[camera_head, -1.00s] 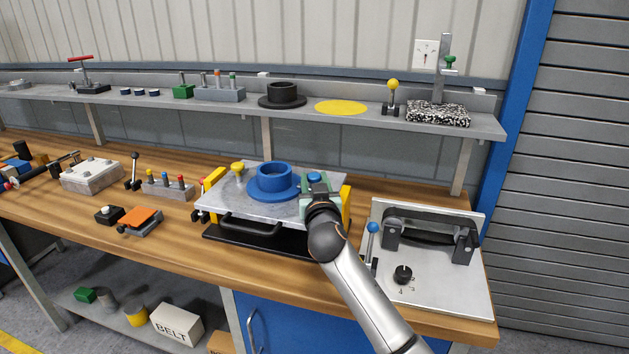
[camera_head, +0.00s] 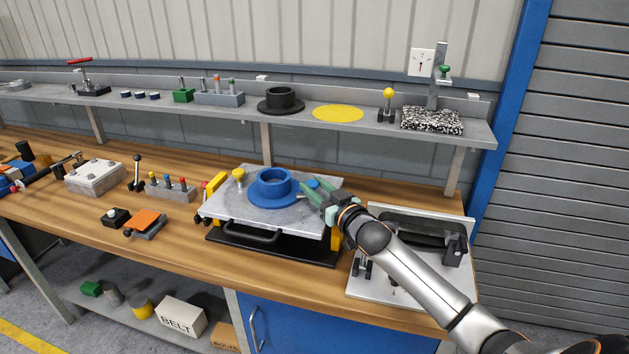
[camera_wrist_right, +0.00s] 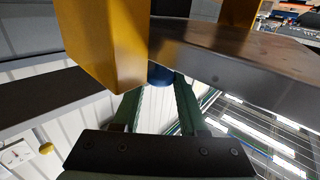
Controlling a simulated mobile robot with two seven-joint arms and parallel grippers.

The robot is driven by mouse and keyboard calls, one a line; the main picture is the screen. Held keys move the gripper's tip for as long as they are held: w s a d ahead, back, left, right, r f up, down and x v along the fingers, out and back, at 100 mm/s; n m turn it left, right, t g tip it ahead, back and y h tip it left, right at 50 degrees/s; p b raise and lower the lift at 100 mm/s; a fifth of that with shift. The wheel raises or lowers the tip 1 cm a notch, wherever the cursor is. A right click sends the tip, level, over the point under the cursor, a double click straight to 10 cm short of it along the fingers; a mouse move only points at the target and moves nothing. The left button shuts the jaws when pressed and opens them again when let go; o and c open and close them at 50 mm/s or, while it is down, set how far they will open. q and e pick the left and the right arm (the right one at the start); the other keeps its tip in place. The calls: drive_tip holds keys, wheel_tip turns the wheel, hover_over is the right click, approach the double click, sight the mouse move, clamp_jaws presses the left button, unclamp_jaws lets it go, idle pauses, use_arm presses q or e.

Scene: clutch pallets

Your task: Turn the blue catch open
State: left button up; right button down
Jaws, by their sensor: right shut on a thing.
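The blue catch (camera_head: 313,184) is a small blue knob at the right side of the grey plate (camera_head: 225,207). My right gripper (camera_head: 314,196) reaches it from the right and is shut on it; the fingers hide most of the catch in the head view. In the right wrist view, a bit of the blue catch (camera_wrist_right: 160,75) shows at the far end of the green fingers, under the plate's dark edge. A yellow catch (camera_head: 238,174) stands at the plate's left. My left gripper is not in view.
A blue flanged ring (camera_head: 273,190) sits on the plate, with yellow brackets (camera_head: 216,185) at its sides. A grey panel with a black handle (camera_head: 425,230) lies under my right forearm. A shelf (camera_head: 360,127) runs behind.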

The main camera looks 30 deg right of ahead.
drive_tip(key=shift+n+y, duration=0.4)
drive_tip(key=shift+y, duration=0.3)
drive_tip(key=c, duration=0.5)
unclamp_jaws()
drive_tip(key=shift+s, duration=0.1)
drive_tip(key=shift+s+d+f, duration=0.1)
drive_tip(key=shift+s+f, duration=0.05)
drive_tip(key=shift+s, duration=0.45)
drive_tip(key=s+b, duration=0.1)
drive_tip(key=s, duration=1)
drive_tip(key=shift+d, duration=0.3)
